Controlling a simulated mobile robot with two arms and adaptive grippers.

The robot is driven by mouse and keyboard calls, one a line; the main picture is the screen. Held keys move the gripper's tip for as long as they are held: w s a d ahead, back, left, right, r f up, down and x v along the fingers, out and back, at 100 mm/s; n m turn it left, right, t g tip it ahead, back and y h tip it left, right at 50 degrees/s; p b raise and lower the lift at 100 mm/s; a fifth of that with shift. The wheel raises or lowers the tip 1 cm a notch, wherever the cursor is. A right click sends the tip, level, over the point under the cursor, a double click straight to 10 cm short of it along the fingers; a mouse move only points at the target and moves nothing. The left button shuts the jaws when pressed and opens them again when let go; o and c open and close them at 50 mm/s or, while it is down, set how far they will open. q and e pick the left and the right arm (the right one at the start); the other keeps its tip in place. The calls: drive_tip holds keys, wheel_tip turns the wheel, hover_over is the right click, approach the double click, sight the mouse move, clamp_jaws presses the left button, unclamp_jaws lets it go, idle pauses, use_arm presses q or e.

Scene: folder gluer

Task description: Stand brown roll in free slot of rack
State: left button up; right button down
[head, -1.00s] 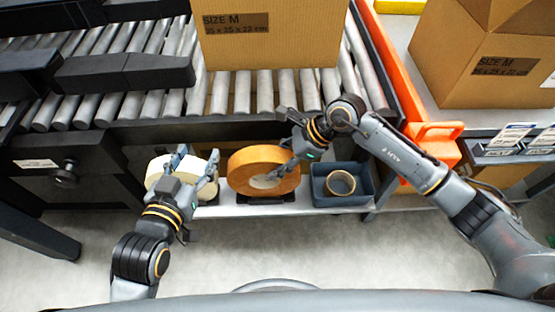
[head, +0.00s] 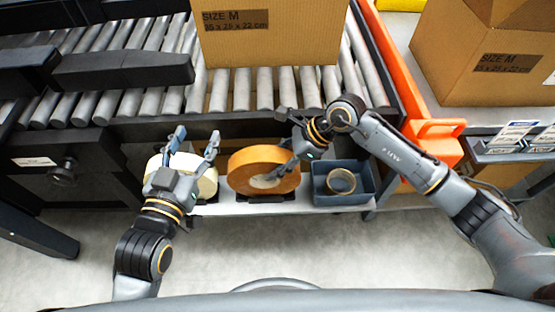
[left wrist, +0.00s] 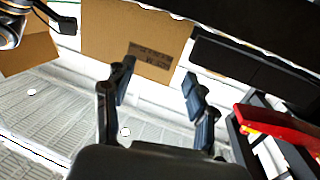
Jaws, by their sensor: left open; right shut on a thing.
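The brown roll (head: 250,160) stands upright on a dark base (head: 265,198) on the light shelf below the conveyor. My right gripper (head: 282,143) is shut on its right side; the fingers partly hide that side. A cream-white roll (head: 207,184) stands to its left, partly hidden by my left gripper (head: 196,142). That gripper is open and empty, above and in front of the cream roll; its spread fingers also show in the left wrist view (left wrist: 158,80). I cannot make out a free slot of the rack.
A blue-grey bin (head: 342,200) holding a small tan roll (head: 341,181) stands right of the brown roll. A carton (head: 268,45) sits on the roller conveyor (head: 243,90) behind. An orange rail (head: 390,75) borders the right side.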

use_arm(q)
drive_tip(key=shift+d+r+t+h+b, duration=0.15)
drive_tip(key=shift+r+t+h+b, duration=0.1)
drive_tip(key=shift+r+t, duration=0.7)
drive_tip(key=shift+d+r+t+h+b, duration=0.2)
drive_tip(key=shift+r+t, duration=0.25)
drive_tip(key=shift+r, duration=0.9)
use_arm(e)
drive_tip(key=shift+f, duration=0.5)
